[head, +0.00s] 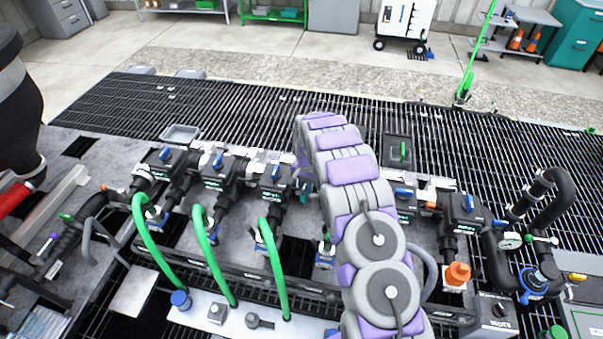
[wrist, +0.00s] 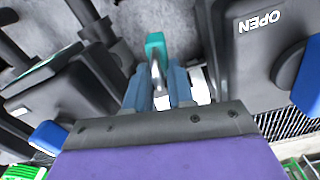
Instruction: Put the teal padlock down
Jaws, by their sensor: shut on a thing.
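The teal padlock (wrist: 155,44) shows in the wrist view just beyond my fingertips, its metal shackle toward me. My gripper (wrist: 159,78) has its two blue-grey fingers either side of the shackle and is shut on the padlock. The padlock hangs between two black valve bodies, over a grey surface; I cannot tell whether it touches anything below. In the head view my purple and grey arm hides most of the gripper and padlock.
A row of black valves with blue handles (head: 277,173) runs across the manifold, with green hoses (head: 205,245) in front. A black valve body marked OPEN (wrist: 255,50) is close on the right in the wrist view. A small grey tray (head: 180,134) lies behind the row, near dark grating.

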